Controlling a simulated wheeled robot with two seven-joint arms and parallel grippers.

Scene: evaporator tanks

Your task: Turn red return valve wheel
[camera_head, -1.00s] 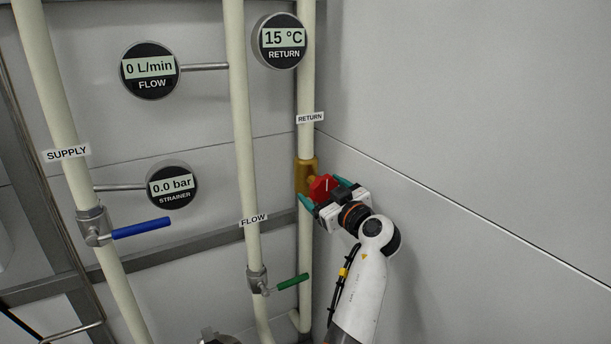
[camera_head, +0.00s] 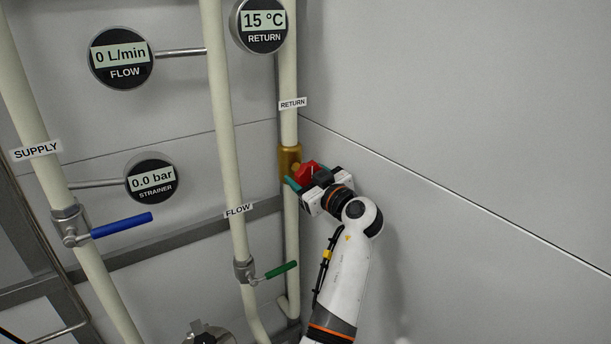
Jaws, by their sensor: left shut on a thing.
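The red return valve wheel (camera_head: 306,171) sits on a brass valve body (camera_head: 290,158) on the return pipe (camera_head: 290,125), below the RETURN label. My left gripper (camera_head: 307,177) is at the wheel, shut on it, with a teal finger showing at its left side. The gripper body hides the lower right part of the wheel. The far finger is mostly hidden. My right gripper is not in view.
A green-handled valve (camera_head: 245,270) is on the flow pipe (camera_head: 222,130), left of my arm. A blue-handled valve (camera_head: 70,225) is on the supply pipe (camera_head: 25,110). The return gauge (camera_head: 262,22) reads 15 °C. A plain wall (camera_head: 470,130) closes the right side.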

